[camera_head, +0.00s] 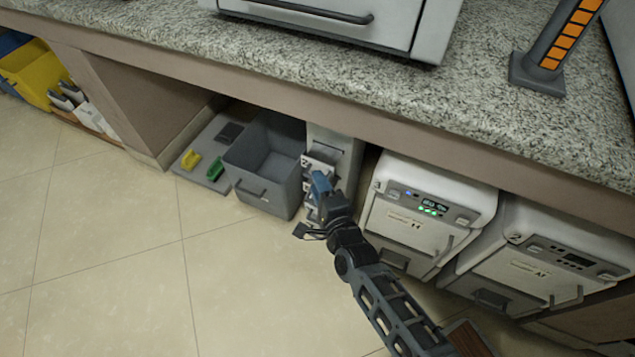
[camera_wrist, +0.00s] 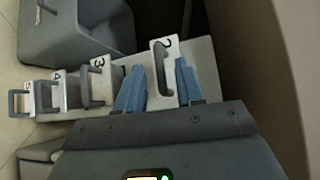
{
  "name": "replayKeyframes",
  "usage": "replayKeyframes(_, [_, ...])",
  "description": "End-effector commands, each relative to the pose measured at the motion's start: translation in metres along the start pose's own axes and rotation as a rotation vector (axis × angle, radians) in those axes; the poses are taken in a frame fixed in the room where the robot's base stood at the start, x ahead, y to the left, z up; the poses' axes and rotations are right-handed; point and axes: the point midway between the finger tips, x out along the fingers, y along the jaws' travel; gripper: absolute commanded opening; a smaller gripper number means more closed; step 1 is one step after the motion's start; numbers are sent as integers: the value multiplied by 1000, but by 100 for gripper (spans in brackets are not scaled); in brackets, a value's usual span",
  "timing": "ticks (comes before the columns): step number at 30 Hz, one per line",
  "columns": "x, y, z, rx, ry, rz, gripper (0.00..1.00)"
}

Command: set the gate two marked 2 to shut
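The gate marked 2 (camera_wrist: 166,88) is a pale plate with a grey handle (camera_wrist: 153,66), at the middle of the wrist view. My gripper (camera_wrist: 160,84) is open, with one blue finger on each side of this plate. I cannot tell whether the fingers touch it. Gates marked 3 (camera_wrist: 98,80) and 4 (camera_wrist: 58,88) and one more at the far left, each with a handle, sit in a row to its left. In the head view my gripper (camera_head: 320,184) is at the front of the pale rack (camera_head: 343,150) under the counter and hides part of it.
A grey bin (camera_head: 262,190) with a handle stands just left of the rack; it also shows in the wrist view (camera_wrist: 60,40). White machines (camera_head: 405,220) stand to the right. The granite counter (camera_head: 300,65) overhangs the rack. The tiled floor (camera_head: 130,240) in front is clear.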

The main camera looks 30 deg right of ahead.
Motion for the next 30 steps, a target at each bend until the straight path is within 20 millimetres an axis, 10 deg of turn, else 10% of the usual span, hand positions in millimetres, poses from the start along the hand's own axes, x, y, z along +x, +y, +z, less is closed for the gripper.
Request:
replayKeyframes(14, [13, 0, -1, -2, 0, 0, 37])
replayKeyframes(30, [12, 0, -1, -2, 0, 0, 0])
